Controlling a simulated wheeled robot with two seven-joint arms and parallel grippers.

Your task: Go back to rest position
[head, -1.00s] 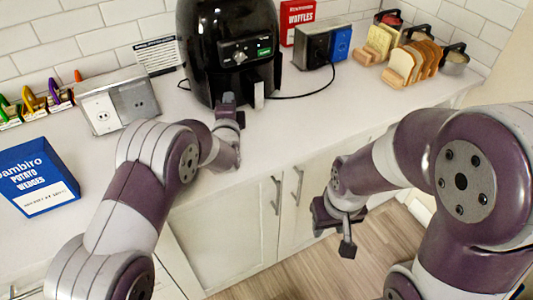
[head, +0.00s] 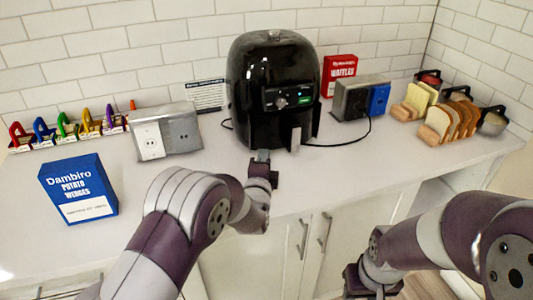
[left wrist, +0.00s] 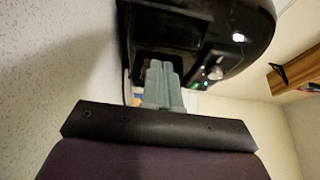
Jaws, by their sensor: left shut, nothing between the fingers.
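My left gripper (head: 262,157) is in front of the black air fryer (head: 272,65), just left of the fryer's pale handle (head: 295,138). In the left wrist view its grey fingers (left wrist: 162,85) are together and empty, with the fryer (left wrist: 235,20) close beyond them. Whether they touch it I cannot tell. My right gripper (head: 370,283) hangs low in front of the cabinets at the bottom edge of the head view, partly cut off. Its finger gap does not show clearly.
A blue potato wedges box (head: 78,190) and a metal outlet box (head: 165,136) stand left on the counter. A red waffles box (head: 340,76), a grey-and-blue box (head: 361,97) and bread slices in racks (head: 450,120) stand right. The fryer's cord crosses the counter.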

